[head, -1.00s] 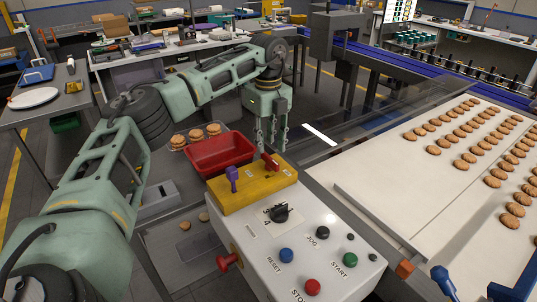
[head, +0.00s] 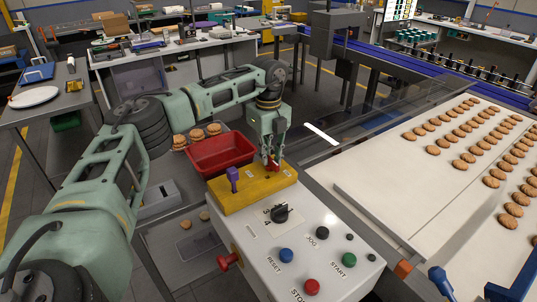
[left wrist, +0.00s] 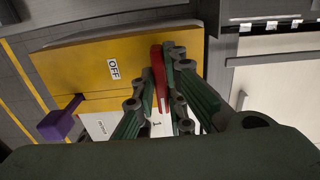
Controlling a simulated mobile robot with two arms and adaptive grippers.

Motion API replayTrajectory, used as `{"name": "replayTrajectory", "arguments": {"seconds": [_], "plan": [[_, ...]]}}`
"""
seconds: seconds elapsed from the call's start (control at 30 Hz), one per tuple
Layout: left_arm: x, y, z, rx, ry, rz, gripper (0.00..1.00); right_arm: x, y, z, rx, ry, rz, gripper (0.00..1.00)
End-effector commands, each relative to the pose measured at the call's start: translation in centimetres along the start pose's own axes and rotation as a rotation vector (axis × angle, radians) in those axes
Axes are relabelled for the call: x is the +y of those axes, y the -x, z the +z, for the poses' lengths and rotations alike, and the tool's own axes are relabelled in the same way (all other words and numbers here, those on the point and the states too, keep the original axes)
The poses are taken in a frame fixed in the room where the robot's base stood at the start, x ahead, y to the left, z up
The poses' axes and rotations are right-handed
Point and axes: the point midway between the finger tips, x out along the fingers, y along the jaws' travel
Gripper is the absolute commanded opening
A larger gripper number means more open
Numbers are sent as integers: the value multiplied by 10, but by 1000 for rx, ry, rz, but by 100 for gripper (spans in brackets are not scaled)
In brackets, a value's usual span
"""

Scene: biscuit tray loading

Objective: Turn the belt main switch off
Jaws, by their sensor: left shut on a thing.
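The belt main switch is a red lever (head: 272,166) on a yellow box (head: 252,189) at the back of the white control panel. In the left wrist view the red lever (left wrist: 158,70) stands between the fingers of my left gripper (left wrist: 168,85), which is shut on it. An OFF label (left wrist: 114,69) shows on the yellow box, left of the lever. In the head view my left gripper (head: 271,157) reaches down to the lever from above. A purple lever (head: 233,175) stands on the left part of the same box. My right gripper is not in view.
A red tray (head: 222,154) sits just behind the yellow box, with stacked biscuits beside it. The white panel (head: 290,245) carries a black knob (head: 280,212) and several buttons. The belt with biscuits (head: 400,190) runs on the right.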

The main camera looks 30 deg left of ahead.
Motion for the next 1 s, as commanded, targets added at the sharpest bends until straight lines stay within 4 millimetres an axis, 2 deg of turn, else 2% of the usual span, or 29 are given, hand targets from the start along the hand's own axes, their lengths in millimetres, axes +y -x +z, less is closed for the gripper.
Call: {"name": "replayTrajectory", "arguments": {"seconds": [0.53, 1.0], "plan": [[-1, 1, 0, 0, -67, 0, 0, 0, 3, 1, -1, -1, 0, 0], [-4, 2, -1, 1, -450, -1, 0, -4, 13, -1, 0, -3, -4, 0]]}}
